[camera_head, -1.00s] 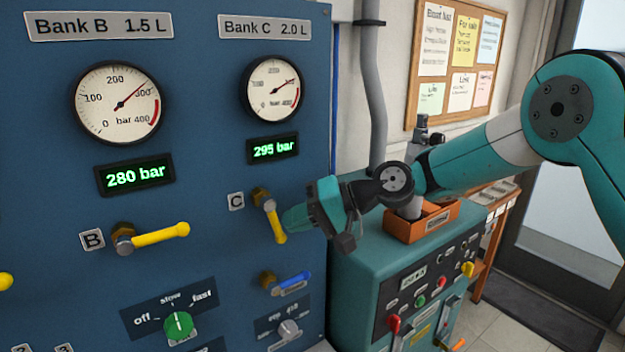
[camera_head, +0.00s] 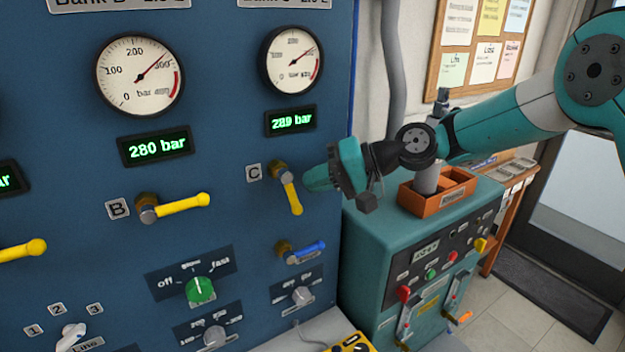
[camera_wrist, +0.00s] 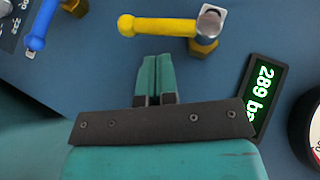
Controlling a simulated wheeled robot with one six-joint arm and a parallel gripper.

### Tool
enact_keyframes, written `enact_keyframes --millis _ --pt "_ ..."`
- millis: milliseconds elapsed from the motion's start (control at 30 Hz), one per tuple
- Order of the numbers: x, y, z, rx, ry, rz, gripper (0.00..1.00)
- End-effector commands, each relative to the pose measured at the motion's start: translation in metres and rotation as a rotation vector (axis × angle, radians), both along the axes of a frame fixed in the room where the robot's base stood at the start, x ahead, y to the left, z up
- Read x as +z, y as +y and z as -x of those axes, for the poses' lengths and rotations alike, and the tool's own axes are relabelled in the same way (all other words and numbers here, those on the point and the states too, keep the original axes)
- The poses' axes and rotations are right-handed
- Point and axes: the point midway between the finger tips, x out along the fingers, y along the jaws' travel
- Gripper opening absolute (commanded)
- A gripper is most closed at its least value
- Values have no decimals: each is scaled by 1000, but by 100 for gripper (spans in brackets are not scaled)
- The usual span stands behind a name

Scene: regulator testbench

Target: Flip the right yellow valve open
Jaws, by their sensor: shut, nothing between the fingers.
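The right yellow valve (camera_head: 291,193), labelled C, has a brass fitting on the blue panel. In the head view its lever points down and slightly right. In the wrist view the lever (camera_wrist: 160,26) lies across the top, its rounded end at the left. My gripper (camera_head: 308,181) is just right of the lever in the head view. In the wrist view my gripper (camera_wrist: 157,58) has its teal fingertips together, pointing at the lever, with a small gap in the picture. I cannot tell the true distance. Nothing is held.
The B valve (camera_head: 180,204) is to the left, its yellow lever pointing right. A blue valve (camera_head: 302,251) sits below C. Bank C's display (camera_head: 291,121) reads 289 bar. A teal cabinet (camera_head: 375,255) with an orange tray (camera_head: 408,200) stands right of the panel.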

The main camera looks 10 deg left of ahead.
Motion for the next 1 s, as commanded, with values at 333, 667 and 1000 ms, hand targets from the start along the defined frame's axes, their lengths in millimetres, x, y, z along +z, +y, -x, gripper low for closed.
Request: enact_keyframes --millis 333,667,1000 --pt "13 -67 -19 -5 -4 -1 0" --pt "27 -108 -20 3 -1 1 0" --pt "29 -113 -21 1 -1 0 0"
